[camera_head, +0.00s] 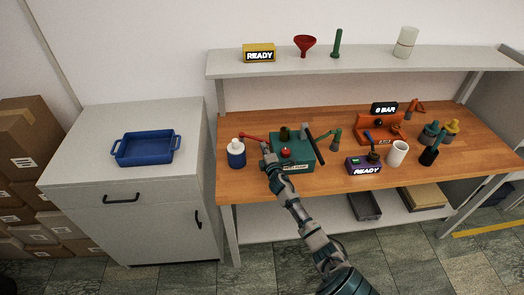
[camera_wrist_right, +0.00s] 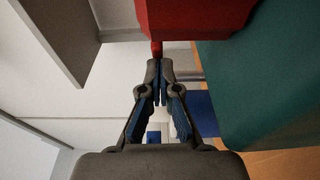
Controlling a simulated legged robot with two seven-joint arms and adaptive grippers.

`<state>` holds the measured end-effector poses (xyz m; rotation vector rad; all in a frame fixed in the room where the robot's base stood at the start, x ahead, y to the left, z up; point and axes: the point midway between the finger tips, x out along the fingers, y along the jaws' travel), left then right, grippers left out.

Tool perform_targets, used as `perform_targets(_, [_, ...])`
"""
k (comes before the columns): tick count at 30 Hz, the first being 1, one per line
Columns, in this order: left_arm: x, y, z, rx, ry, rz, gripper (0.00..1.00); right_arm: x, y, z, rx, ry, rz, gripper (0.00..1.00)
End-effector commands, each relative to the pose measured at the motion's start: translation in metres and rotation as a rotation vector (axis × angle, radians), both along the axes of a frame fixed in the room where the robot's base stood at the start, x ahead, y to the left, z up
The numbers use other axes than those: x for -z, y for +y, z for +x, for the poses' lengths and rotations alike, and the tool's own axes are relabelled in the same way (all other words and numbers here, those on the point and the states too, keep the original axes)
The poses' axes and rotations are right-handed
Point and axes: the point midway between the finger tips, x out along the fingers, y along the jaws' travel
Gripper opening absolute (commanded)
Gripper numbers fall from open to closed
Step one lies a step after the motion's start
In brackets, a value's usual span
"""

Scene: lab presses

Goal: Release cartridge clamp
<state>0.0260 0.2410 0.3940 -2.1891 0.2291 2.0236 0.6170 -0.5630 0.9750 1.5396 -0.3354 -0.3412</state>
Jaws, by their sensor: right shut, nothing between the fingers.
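The green press (camera_head: 292,155) stands on the left part of the wooden bench. A red lever (camera_head: 252,137) sticks out to the left from its top, and a red knob (camera_head: 286,152) is on its front. My right gripper (camera_head: 266,150) is at the left front corner of the press, just below the lever. In the right wrist view, my right gripper (camera_wrist_right: 158,75) is shut and empty. Its tips point at a red part (camera_wrist_right: 190,15), very close below it; I cannot tell if they touch. The green press body (camera_wrist_right: 265,80) fills the right side there. My left gripper is not in view.
A blue bottle with white cap (camera_head: 236,157) stands close left of the press. An orange press (camera_head: 380,130), a purple READY box (camera_head: 361,166) and a white cup (camera_head: 397,153) are to the right. A blue tray (camera_head: 146,149) sits on the cabinet. A shelf (camera_head: 370,66) runs above.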

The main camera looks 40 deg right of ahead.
Motion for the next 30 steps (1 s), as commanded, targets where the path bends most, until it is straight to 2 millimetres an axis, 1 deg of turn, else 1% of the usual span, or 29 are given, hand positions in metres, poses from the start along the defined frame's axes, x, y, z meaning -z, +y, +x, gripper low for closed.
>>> perform_targets(1, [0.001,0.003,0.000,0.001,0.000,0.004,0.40,-0.002,-0.006,0.001,0.004,-0.004,-0.002,0.00])
perform_targets(7, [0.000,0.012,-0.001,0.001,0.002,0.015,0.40,-0.001,-0.011,0.000,0.005,-0.005,0.002,0.00])
perform_targets(10, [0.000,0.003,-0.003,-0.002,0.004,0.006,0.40,-0.001,-0.013,-0.001,0.008,-0.005,0.003,0.00])
perform_targets(13, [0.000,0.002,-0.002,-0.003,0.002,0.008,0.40,0.000,-0.011,-0.007,0.009,-0.002,0.001,0.00])
perform_targets(17, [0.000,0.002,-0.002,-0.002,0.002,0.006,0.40,0.001,-0.002,-0.024,0.009,0.000,-0.002,0.00])
perform_targets(21, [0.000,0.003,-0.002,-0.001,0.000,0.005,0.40,-0.001,0.015,-0.045,0.004,-0.002,-0.003,0.00])
perform_targets(24, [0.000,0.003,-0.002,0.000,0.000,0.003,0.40,-0.002,0.026,-0.057,0.001,-0.002,-0.005,0.00])
perform_targets(30, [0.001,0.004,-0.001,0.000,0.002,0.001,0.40,-0.004,0.038,-0.070,-0.002,-0.003,-0.007,0.00])
